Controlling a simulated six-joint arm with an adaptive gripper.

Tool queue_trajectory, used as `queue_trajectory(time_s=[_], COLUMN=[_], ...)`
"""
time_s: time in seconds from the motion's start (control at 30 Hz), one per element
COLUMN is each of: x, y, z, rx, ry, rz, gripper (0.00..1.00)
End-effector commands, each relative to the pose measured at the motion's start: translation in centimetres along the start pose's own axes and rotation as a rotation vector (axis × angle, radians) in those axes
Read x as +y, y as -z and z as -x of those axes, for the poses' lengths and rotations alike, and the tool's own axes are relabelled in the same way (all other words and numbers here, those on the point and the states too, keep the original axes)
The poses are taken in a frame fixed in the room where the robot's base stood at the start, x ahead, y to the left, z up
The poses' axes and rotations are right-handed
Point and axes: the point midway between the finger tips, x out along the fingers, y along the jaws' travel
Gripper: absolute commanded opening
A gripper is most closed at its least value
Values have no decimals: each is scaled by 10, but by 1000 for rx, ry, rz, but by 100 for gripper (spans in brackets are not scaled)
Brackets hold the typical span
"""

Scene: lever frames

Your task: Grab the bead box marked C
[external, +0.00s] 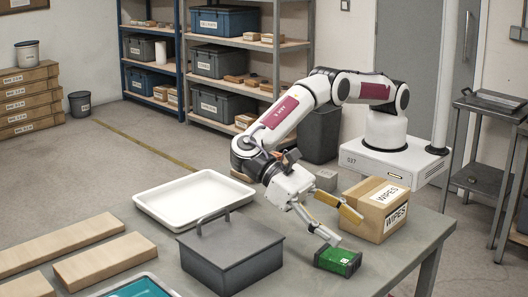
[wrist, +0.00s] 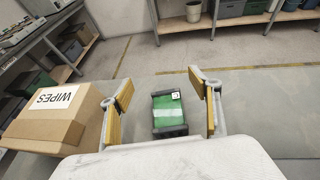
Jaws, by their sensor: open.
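A small green box (external: 338,260) with dark ends lies on the grey table near its front right edge. It also shows in the wrist view (wrist: 168,113), between my two fingers in the picture. In the wrist view my gripper (wrist: 161,82) has one finger on each side of the box. I cannot tell whether either finger touches it.
A cardboard WIPES box (external: 382,208) stands close to the right of my gripper. A dark grey lidded box (external: 230,252) stands to the left. A white tray (external: 192,197), wooden planks (external: 105,260) and a teal tray (external: 140,289) lie farther left.

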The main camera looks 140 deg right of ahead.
Motion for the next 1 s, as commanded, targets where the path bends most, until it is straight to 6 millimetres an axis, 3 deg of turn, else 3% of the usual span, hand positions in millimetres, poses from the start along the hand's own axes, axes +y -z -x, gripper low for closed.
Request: queue_trajectory(time_s=[0.27, 0.7, 1.0], x=[0, 0, 0], y=[1, 31, 32], z=[-1, -13, -13], rx=[0, -1, -1], ry=[1, 1, 2], rz=[-2, -3, -2], gripper=[62, 62, 62])
